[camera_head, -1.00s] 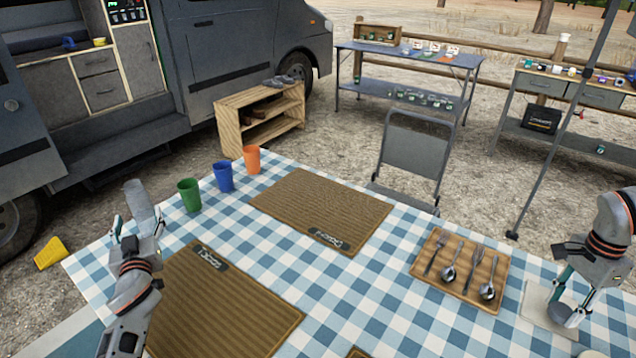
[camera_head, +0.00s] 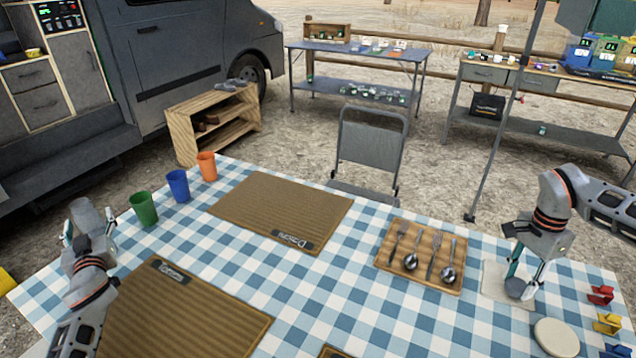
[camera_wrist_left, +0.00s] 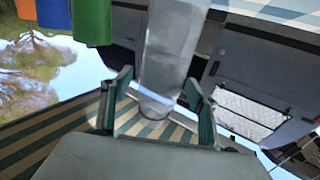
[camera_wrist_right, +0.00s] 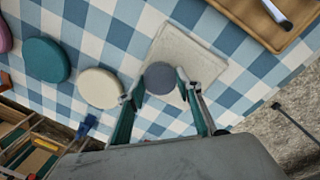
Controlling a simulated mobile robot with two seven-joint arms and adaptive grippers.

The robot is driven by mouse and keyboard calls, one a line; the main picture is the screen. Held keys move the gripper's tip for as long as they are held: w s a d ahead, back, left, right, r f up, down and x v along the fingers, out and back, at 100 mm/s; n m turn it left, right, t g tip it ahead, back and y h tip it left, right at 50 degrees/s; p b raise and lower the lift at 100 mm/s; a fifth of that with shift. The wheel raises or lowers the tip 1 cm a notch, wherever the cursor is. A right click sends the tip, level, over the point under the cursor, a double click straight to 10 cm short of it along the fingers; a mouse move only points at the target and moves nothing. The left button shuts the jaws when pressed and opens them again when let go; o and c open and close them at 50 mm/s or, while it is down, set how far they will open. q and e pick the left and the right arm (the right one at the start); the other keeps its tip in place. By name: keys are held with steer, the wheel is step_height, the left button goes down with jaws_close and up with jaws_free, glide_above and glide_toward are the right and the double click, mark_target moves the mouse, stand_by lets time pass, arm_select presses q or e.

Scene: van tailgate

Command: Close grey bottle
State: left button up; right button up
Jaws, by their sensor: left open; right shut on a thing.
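The grey, see-through bottle (camera_head: 84,215) stands upright at the left end of the table. My left gripper (camera_head: 88,232) is open around it, and the left wrist view shows the bottle (camera_wrist_left: 168,55) between the two spread fingers. My right gripper (camera_head: 519,278) is shut on a round grey lid (camera_head: 515,288), low over a pale square cloth or mat (camera_head: 494,281) at the right of the table. The lid (camera_wrist_right: 160,78) also shows between the fingertips in the right wrist view. I cannot tell whether the lid still touches the pale square.
Green (camera_head: 143,208), blue (camera_head: 178,185) and orange (camera_head: 207,167) cups stand right of the bottle. A cutlery board (camera_head: 421,257) lies left of my right gripper. Other round lids, one cream (camera_head: 556,337), and coloured clips (camera_head: 602,296) lie at the right edge. Brown placemats (camera_head: 281,211) cover mid-table.

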mark_target(84, 218)
arm_select(q)
steer(key=shift+w, duration=0.1)
steer(key=c, duration=1.4)
steer(key=shift+c, duration=0.2)
steer(key=shift+r, duration=0.15)
arm_select(e)
steer(key=shift+r, duration=0.1)
